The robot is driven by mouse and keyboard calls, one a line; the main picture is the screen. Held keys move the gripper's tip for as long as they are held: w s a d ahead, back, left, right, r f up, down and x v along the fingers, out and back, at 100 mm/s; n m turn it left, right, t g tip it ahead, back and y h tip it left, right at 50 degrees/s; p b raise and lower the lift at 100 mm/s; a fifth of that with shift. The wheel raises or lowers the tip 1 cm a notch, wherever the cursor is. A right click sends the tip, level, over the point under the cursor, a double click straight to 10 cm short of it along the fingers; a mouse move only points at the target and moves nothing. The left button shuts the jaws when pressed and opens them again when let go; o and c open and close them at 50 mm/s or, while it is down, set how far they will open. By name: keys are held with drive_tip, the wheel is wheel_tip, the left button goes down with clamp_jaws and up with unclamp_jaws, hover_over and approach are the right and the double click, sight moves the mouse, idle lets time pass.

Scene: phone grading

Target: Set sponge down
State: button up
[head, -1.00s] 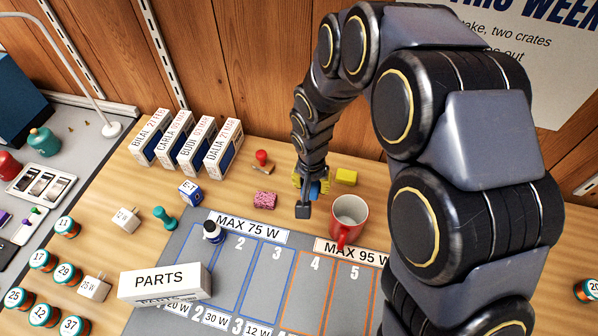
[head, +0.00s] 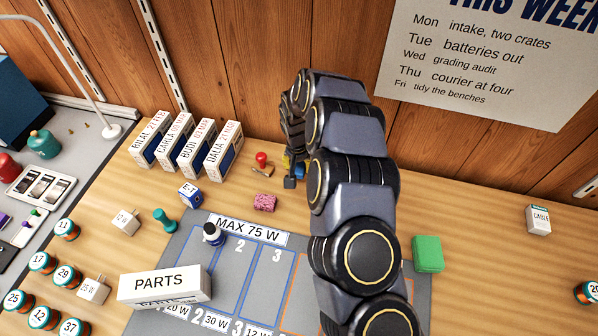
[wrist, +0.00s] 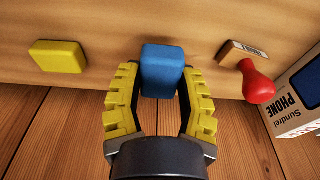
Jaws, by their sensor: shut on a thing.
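My gripper (wrist: 150,100) has yellow ribbed fingers on either side of a blue sponge (wrist: 162,70). It is shut on this sponge. In the head view the gripper (head: 294,166) is near the back of the bench, left of my arm, and only a little of the blue sponge shows. I cannot tell whether the sponge touches the bench. A yellow sponge (wrist: 58,56) lies to its left in the wrist view. A pink sponge (head: 265,202) and a green sponge (head: 428,254) lie on the bench, to the left and right of my arm.
A red-handled stamp (wrist: 257,85) lies right of the held sponge in the wrist view, with a phone box (wrist: 300,90) beyond it. The wooden wall (head: 240,70) is close behind. A grey sorting mat (head: 180,255) lies in front. The bench right of my arm is largely clear.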

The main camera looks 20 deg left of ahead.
sight(299, 174)
drive_tip(key=shift+f, duration=1.65)
drive_tip(key=o, duration=0.6)
drive_tip(key=shift+f, duration=0.15)
drive_tip(key=r, duration=0.3)
drive_tip(key=s+r, duration=0.1)
drive_tip(key=r, duration=0.7)
drive_tip(key=shift+s+r, duration=0.1)
drive_tip(key=shift+s, duration=0.15)
drive_tip(key=shift+s+r, duration=0.15)
drive_tip(key=shift+r, duration=0.35)
